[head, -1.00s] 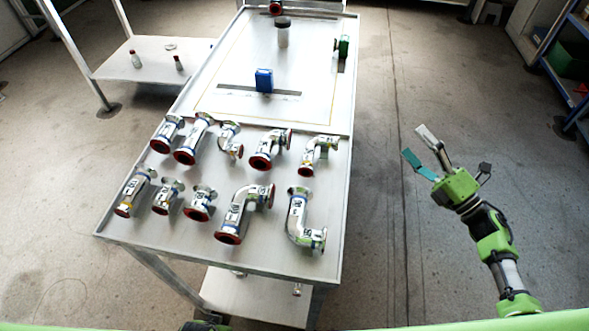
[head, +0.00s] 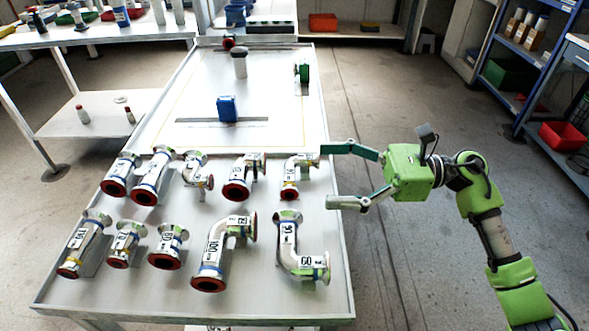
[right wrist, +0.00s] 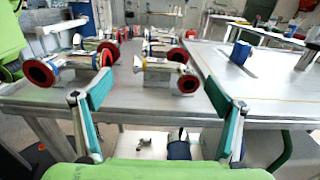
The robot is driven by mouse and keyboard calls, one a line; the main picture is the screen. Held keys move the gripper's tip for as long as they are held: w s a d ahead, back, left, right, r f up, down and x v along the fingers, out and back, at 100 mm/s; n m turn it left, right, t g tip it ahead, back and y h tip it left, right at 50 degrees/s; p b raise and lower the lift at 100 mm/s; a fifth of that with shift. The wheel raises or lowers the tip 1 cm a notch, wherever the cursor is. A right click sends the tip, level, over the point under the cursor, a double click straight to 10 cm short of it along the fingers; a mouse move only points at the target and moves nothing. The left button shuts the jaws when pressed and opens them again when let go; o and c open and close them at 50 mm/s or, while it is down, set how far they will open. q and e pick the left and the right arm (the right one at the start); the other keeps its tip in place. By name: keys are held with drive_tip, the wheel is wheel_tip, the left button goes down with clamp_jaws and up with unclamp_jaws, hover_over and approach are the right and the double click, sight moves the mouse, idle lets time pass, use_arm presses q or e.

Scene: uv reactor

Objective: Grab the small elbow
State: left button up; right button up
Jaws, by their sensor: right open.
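Several shiny metal pipe pieces with coloured end rings lie in two rows on the near part of the table. A short elbow (head: 299,177) lies at the right end of the back row, near the table's right edge; it also shows in the right wrist view (right wrist: 165,70). A larger elbow (head: 290,250) lies at the right end of the front row. Other bent pieces (head: 238,177) lie nearby; the frames do not settle which is the small elbow. My right gripper (head: 328,176) is open and empty, its fingers pointing left at the short elbow, apart from it.
The table (head: 338,290) has a raised rim. Farther back stand a blue box (head: 227,109), a dark-topped jar (head: 240,64) and a green item (head: 303,72). A shelf rack with a red bin (head: 562,136) stands at the right. The floor right of the table is open.

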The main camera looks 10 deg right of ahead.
sight(300, 177)
drive_tip(key=a, duration=0.2)
drive_tip(key=w+a, duration=0.1)
drive_tip(key=a, duration=0.1)
drive_tip(key=a+p, duration=0.1)
drive_tip(key=a, duration=0.1)
drive_tip(key=shift+w+a+r, duration=0.1)
drive_tip(key=shift+w+a, duration=0.1)
drive_tip(key=shift+w, duration=0.15)
use_arm(q)
drive_tip(key=f, duration=0.1)
drive_tip(key=s+f, duration=0.1)
drive_tip(key=f, duration=0.1)
drive_tip(key=shift+s+a+f, duration=0.1)
drive_tip(key=shift+s+f, duration=0.1)
drive_tip(key=shift+s, duration=0.1)
use_arm(e)
drive_tip(key=c, duration=1.4)
